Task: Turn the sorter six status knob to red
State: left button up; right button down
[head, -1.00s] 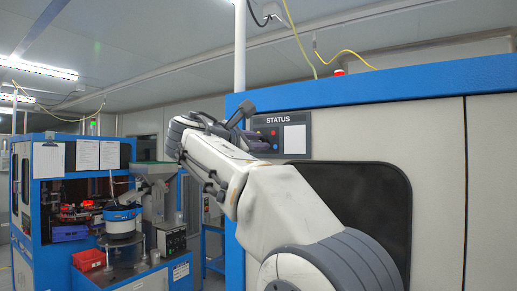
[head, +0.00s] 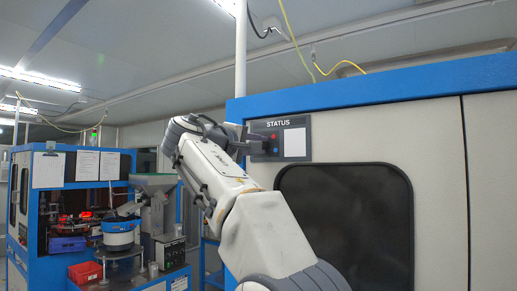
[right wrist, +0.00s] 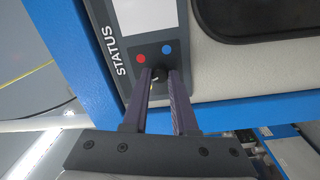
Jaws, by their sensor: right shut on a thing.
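The status panel (head: 308,132) is a dark plate on the front of the pale machine with the blue top edge. It bears the word STATUS, a white sheet or screen (head: 295,142), a red dot (right wrist: 141,58) and a blue dot (right wrist: 167,48). The dark knob (right wrist: 157,72) sits just by the dots in the right wrist view, partly hidden between my fingers. My right gripper (right wrist: 159,76) is shut on the knob, with one finger on each side. A small light mark shows between the fingertips; where the knob points is hard to tell. My left gripper is not in view.
A dark window (head: 345,220) lies below the panel. Another blue machine (head: 70,190) with a feeder bowl (head: 118,232) and a red bin (head: 85,272) stands at the left. A white pole (head: 240,50) rises behind the near machine.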

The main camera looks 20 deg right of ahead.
jog(key=m, duration=1.3)
jog(key=shift+w+a+f+g, duration=0.1)
jog(key=shift+g, duration=0.3)
jog(key=c, duration=0.7)
grip_release()
jog(key=b+v, duration=0.1)
jog(key=v, duration=0.9)
jog(key=shift+a, duration=0.2)
jog(key=shift+f, duration=0.1)
